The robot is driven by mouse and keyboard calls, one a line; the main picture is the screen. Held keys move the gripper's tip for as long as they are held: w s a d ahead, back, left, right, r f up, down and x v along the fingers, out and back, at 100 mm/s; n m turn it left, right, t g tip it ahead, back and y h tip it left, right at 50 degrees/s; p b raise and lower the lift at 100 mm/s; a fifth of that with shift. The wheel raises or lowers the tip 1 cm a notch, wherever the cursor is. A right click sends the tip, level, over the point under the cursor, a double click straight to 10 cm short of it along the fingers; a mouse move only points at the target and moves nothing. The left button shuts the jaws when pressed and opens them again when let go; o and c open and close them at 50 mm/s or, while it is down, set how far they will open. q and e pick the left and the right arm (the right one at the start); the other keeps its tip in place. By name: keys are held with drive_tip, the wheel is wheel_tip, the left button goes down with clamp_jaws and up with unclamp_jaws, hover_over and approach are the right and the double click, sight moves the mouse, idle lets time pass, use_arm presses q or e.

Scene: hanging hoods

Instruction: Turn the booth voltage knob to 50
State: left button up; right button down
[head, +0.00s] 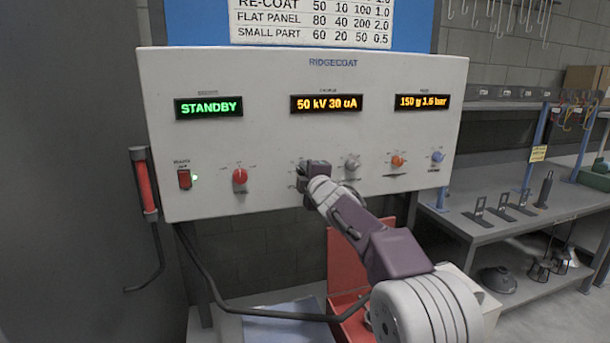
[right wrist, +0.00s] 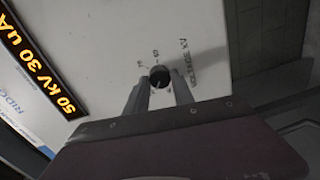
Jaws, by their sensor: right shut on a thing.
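The white RIDGECOAT control panel (head: 255,150) hangs upright in front of me. Its middle display (head: 326,103) reads 50 kV 30 uA; the display also shows at the left of the right wrist view (right wrist: 40,58). My right gripper (head: 306,172) is at the panel below that display and hides the knob there in the head view. In the right wrist view, the dark voltage knob (right wrist: 159,76) sits between the fingertips of my right gripper (right wrist: 160,90), which is shut on it. My left gripper is in neither view.
A red knob (head: 239,176), grey knob (head: 352,162), orange knob (head: 397,160) and blue knob (head: 437,156) share the row. The left display (head: 208,107) reads STANDBY. A grey workbench (head: 490,215) stands at the right.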

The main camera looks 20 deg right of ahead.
drive_tip(key=shift+f, duration=0.15)
drive_tip(key=c, duration=1.1)
unclamp_jaws()
drive_tip(key=shift+s, duration=0.25)
drive_tip(key=s, duration=0.3)
drive_tip(key=s+b, duration=0.1)
drive_tip(key=s, duration=0.1)
drive_tip(key=s+b, duration=0.1)
drive_tip(key=s, duration=0.2)
drive_tip(key=shift+s+r, duration=0.3)
